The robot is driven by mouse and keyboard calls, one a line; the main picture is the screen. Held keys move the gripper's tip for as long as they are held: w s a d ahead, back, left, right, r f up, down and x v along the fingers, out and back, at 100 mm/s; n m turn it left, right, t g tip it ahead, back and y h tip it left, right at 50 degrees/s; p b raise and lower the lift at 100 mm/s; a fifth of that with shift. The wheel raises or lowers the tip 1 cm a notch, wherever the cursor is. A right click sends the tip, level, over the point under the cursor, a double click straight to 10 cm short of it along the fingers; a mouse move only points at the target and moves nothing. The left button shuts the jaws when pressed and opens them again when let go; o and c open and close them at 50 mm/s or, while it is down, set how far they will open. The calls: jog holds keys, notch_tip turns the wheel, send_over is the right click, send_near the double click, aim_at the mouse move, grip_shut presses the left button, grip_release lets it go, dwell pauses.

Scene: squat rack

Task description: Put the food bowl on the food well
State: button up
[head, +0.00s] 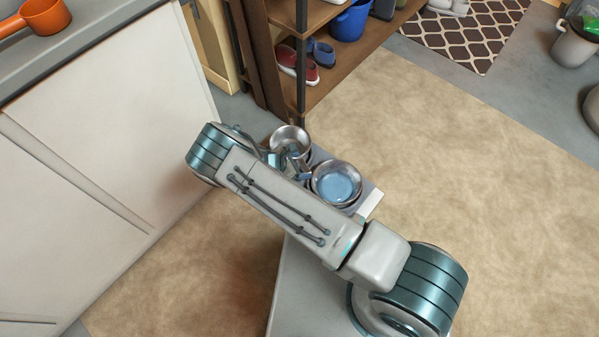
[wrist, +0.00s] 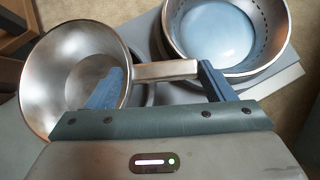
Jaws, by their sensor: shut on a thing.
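The food bowl is a shiny metal bowl (head: 290,137) at the back left end of the grey feeder stand (head: 370,201). In the wrist view the bowl (wrist: 62,75) is tilted, with a flat metal strip running from its rim between my fingers. My gripper (wrist: 160,72) is shut on the bowl, with its left finger overlapping the bowl's inside and its right finger at the strip's far end. Part of a round rim, likely the food well (wrist: 150,95), shows beneath the strip, mostly hidden. I cannot tell whether the bowl touches the stand.
A second metal bowl with a pale blue inside (head: 337,184) sits in the stand's other place, close to my right finger. A brown shoe shelf (head: 345,60) stands just behind the stand. A white cabinet (head: 110,120) is at left. Open floor lies at right.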

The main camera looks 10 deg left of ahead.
notch_tip(320, 180, down, 4)
jog(key=shift+a+f+b, duration=0.1)
jog(key=shift+b, duration=1)
jog(key=o, duration=1.5)
jog(key=p+v, duration=0.5)
jog(key=v, duration=0.7)
jog(key=w+d+r+m+g+y, duration=0.15)
jog(key=d+r+m, duration=0.3)
jog(key=r, duration=0.45)
jog(key=w+d+r+m+g+y, duration=0.15)
jog(key=d+r+m, duration=0.35)
jog(key=r, duration=0.5)
jog(key=d+r+m+g, duration=0.2)
jog(key=d+r+m, duration=0.3)
jog(key=r, duration=0.4)
jog(key=s+d+r+m+y, duration=0.1)
jog(key=s+d+r+m, duration=0.2)
jog(key=s+d+r, duration=0.2)
jog(key=s+d+r+m+y, duration=0.1)
jog(key=s+d+r+m, duration=0.3)
jog(key=s+d+r, duration=0.2)
jog(key=s+d+r+m+y, duration=0.2)
jog(key=s+d+r+m, duration=0.1)
jog(key=s+d+r, duration=0.2)
jog(key=shift+s+d+r+t, duration=0.2)
jog(key=shift+s+t, duration=0.1)
jog(key=shift+s, duration=0.15)
